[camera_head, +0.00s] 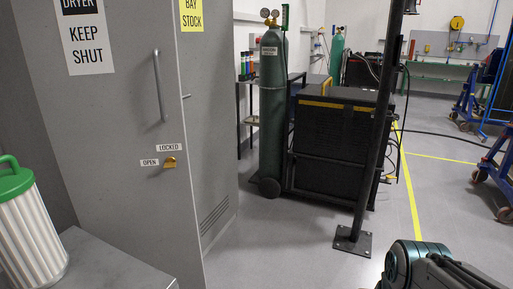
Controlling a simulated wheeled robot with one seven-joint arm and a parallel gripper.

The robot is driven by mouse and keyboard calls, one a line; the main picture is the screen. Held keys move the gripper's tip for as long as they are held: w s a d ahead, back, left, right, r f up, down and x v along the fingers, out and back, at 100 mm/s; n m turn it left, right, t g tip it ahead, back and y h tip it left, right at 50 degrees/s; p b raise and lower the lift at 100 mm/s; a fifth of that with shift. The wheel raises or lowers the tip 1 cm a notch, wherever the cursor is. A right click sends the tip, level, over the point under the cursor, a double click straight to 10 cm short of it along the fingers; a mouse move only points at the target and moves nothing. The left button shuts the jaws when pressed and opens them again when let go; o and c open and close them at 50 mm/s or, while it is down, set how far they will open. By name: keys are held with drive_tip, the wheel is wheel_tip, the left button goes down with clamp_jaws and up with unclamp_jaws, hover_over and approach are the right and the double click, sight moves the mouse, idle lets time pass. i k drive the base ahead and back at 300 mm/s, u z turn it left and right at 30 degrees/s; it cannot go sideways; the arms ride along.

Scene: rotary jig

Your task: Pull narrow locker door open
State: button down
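A grey locker door (115,120) with a "DRYER KEEP SHUT" sign stands at the left, looking shut. It has a vertical bar handle (160,86) near its right edge. Below the handle is a brass latch (170,162), with a "LOCKED" label above it and an "OPEN" label to its left; I cannot tell its exact setting. To the right is a narrower grey panel (208,140) with a yellow "BAY STOCK" sign, low vent slots and a small knob (186,97) at its left edge. It also looks shut. My gripper is not in view; part of my arm shows at bottom right.
A grey bench (110,265) with a green-lidded ribbed canister (30,225) stands at lower left, before the lockers. A green gas cylinder (271,115), black machine (335,145) and dark post (383,120) stand right of them. The floor (285,250) between lockers and post is clear.

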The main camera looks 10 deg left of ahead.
sight(105, 76)
drive_tip(key=z, duration=0.15)
drive_tip(key=i, duration=0.65)
drive_tip(key=u, duration=0.75)
drive_tip(key=i, duration=0.7)
drive_tip(key=u, duration=0.8)
